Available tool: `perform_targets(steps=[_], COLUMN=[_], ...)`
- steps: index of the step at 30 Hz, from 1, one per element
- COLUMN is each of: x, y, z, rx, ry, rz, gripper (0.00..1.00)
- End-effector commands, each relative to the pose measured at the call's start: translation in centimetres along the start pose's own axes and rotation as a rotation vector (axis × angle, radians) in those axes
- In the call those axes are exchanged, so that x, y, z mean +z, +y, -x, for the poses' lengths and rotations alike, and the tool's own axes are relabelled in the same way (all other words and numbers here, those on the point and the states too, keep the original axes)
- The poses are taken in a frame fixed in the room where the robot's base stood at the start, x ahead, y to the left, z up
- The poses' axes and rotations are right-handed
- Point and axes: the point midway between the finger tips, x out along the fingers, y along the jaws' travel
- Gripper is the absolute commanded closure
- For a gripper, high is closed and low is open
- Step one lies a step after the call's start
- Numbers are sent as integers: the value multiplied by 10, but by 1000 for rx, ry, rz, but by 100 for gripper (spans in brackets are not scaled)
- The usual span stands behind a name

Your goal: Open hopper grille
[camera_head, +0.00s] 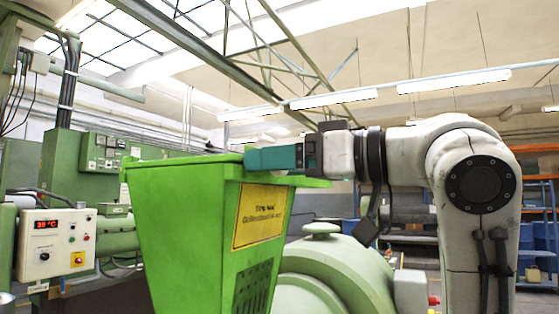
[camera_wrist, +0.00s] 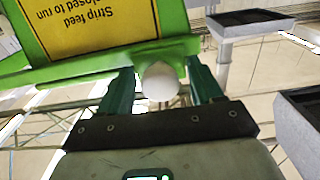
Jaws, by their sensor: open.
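The green hopper (camera_head: 190,230) stands upright at the centre left, with a yellow sign (camera_head: 258,215) on its side. The sign shows upside down in the wrist view (camera_wrist: 85,20). My gripper (camera_head: 252,158) reaches in from the right at the level of the hopper's top rim. In the wrist view my gripper (camera_wrist: 160,68) is open, its teal fingers on either side of a pale round knob (camera_wrist: 160,82) at the hopper's edge. I cannot tell whether the fingers touch the knob. The grille itself is not clearly visible; the hopper's top is seen from below its rim.
A rounded green machine body (camera_head: 335,265) sits below my arm, right of the hopper. A control box (camera_head: 55,245) with a red display stands at the left, before green cabinets. An orange-framed shelf (camera_head: 540,205) with blue bins is at the far right.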

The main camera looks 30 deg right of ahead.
Motion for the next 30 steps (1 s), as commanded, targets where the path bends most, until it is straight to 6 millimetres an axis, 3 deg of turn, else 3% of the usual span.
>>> perform_targets(steps=[4, 24, 30], x=[0, 0, 0], y=[0, 0, 0], z=[0, 1, 1], rx=[0, 0, 0], ry=[0, 0, 0], rz=[0, 0, 0], gripper=[36, 100, 100])
